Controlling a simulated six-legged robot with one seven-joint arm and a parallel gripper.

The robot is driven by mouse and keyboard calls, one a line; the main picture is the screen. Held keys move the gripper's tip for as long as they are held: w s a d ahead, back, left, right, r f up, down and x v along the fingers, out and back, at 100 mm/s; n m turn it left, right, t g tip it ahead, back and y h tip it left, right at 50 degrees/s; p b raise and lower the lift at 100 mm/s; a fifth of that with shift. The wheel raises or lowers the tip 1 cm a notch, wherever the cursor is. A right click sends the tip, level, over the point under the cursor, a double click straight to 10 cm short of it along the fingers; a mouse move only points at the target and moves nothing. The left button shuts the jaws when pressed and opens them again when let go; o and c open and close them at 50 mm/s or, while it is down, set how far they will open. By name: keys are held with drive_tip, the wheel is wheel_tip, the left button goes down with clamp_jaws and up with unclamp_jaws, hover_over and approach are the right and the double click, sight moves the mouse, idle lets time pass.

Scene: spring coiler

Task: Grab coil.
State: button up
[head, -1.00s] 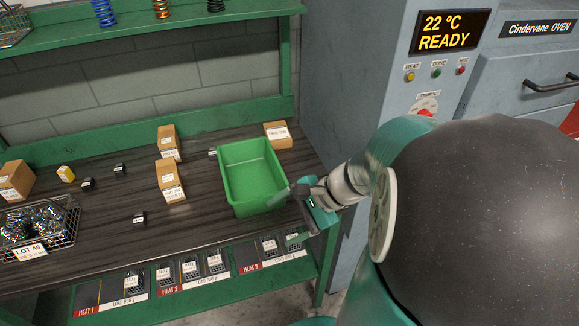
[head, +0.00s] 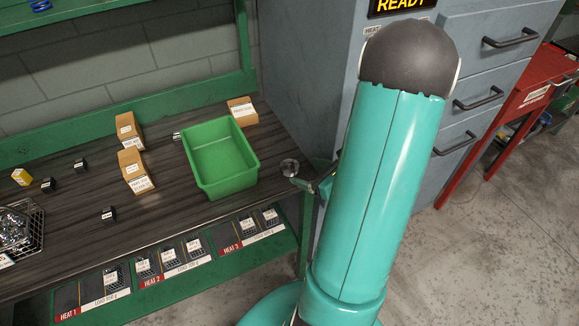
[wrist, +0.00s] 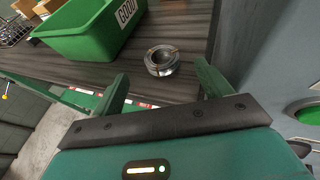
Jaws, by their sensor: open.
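The coil (head: 290,168), a small grey metal ring of wound wire, lies on the dark bench top to the right of the green bin, near the bench's right end. In the wrist view the coil (wrist: 162,62) lies ahead of my gripper (wrist: 160,82), roughly centred between its two spread green fingers. The fingers are open with nothing between them, and the coil looks apart from both. In the head view my arm hides most of the gripper, just right of the coil.
The green bin (head: 205,183), labelled GOOD in the wrist view, stands close left of the coil. Cardboard boxes (head: 132,170), small black blocks and a wire basket (head: 38,232) sit farther left. The blue-grey oven cabinet (head: 300,75) rises close to the right.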

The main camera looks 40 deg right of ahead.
sight(290, 165)
drive_tip(key=x, duration=0.6)
drive_tip(key=shift+w+f, duration=0.3)
drive_tip(key=shift+f, duration=0.05)
drive_tip(key=c, duration=1.2)
